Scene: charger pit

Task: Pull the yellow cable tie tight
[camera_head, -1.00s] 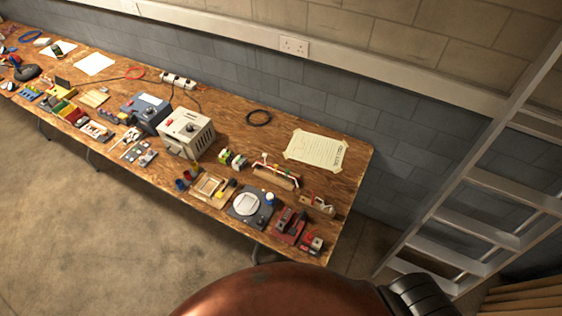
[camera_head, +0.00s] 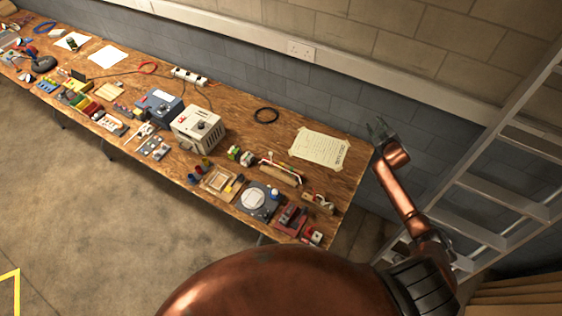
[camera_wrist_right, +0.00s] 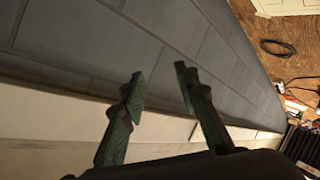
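I cannot pick out the yellow cable tie for sure at this size. A bundle of coloured cables (camera_head: 281,166) lies along a wooden block near the right end of the bench, and small coloured parts lie around it. My right gripper (camera_head: 379,128) is raised beyond the right end of the bench, to the right of the paper sheet and away from the bundle. In the right wrist view its two dark green fingers (camera_wrist_right: 160,78) stand apart with nothing between them, against the grey wall. My left gripper is not in view.
The wooden bench (camera_head: 235,146) carries a paper sheet (camera_head: 319,148), a black cable ring (camera_head: 266,115), a white-grey box unit (camera_head: 197,129) and many small items. A metal ladder (camera_head: 497,160) leans at the right. The block wall runs behind the bench. Floor in front is clear.

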